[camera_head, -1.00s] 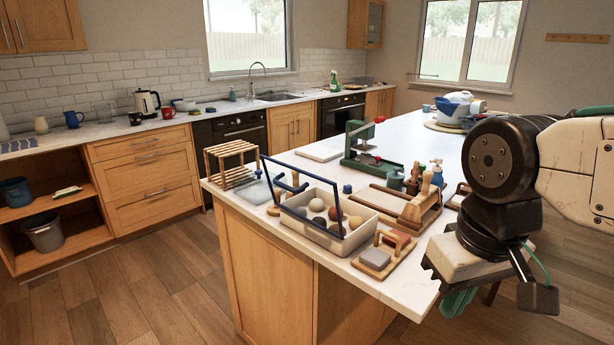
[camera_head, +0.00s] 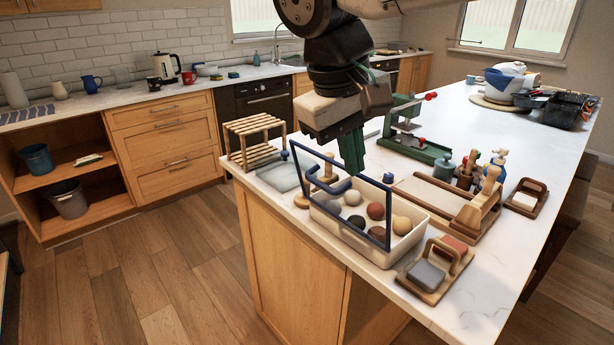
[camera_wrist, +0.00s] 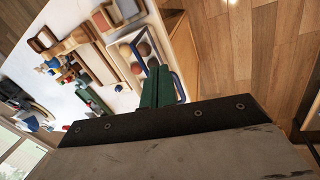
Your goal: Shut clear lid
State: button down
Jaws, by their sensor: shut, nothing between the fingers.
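The clear lid (camera_head: 388,218) has a dark blue frame and a blue handle. The box holds several balls in grey, white, brown and yellow. My gripper (camera_head: 353,153) has green fingers, which are shut and empty. They point down over the back of the box, close to the lid's upper edge; whether they touch it I cannot tell. In the wrist view the fingers (camera_wrist: 161,87) overlap the edge of the box, with the blue frame partly hidden behind them.
A wooden rack (camera_head: 254,128) and grey slab (camera_head: 279,177) lie left of the box. A wooden tool with a grey block (camera_head: 426,274) sits to the right. A roller board (camera_head: 450,203) and green press (camera_head: 413,146) stand behind.

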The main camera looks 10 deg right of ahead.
jog(key=n+t+h, duration=0.1)
jog(key=n, duration=0.1)
send_near(307, 178)
jog(key=s+a+r, duration=0.2)
jog(key=s+a, duration=0.2)
jog(key=s, duration=0.2)
jog(key=w+d+f, duration=0.4)
jog(key=d+f, duration=0.2)
jog(key=f, duration=0.3)
jog(key=shift+d, duration=0.35)
jog(key=shift+w, duration=0.15)
